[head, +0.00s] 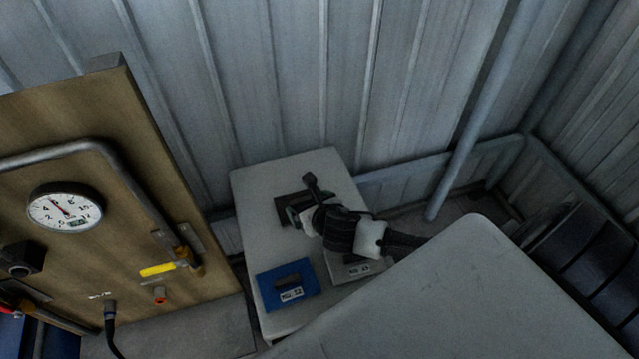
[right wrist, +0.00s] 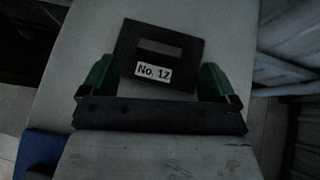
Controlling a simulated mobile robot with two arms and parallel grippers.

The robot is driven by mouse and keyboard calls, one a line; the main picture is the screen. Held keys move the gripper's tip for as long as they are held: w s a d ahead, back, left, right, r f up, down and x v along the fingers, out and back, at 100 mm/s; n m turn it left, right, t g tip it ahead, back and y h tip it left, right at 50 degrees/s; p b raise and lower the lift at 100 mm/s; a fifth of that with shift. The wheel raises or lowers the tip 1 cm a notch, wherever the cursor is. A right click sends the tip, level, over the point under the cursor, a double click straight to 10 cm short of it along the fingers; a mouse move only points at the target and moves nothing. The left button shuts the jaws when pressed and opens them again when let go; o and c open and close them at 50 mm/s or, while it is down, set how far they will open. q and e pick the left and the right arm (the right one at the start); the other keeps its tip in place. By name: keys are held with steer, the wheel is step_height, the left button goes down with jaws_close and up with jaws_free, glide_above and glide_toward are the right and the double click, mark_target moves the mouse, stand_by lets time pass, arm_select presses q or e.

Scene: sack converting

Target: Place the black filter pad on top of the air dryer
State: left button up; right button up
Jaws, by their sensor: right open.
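The black filter pad (right wrist: 187,76) lies flat on a pale table and has a slot and a white label reading "No. 12". In the head view the black pad (head: 284,208) is partly hidden by my right gripper (head: 303,212). In the right wrist view the green fingers of my right gripper (right wrist: 157,75) are open, one on each side of the pad's labelled end. I cannot tell whether they touch it or how far above the table they are. I cannot make out the air dryer for certain. My left gripper is not in view.
The pale table (head: 255,200) also holds a blue pad (head: 272,282) and a light grey labelled pad (head: 350,272). A large grey surface (head: 470,290) fills the lower right. A wooden panel (head: 110,180) with a gauge (head: 65,208) and pipe stands left. A corrugated wall closes the back.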

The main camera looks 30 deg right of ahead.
steer(key=v, duration=0.7)
steer(key=shift+s+r, duration=0.2)
steer(key=shift+s, duration=0.05)
stand_by(1.1)
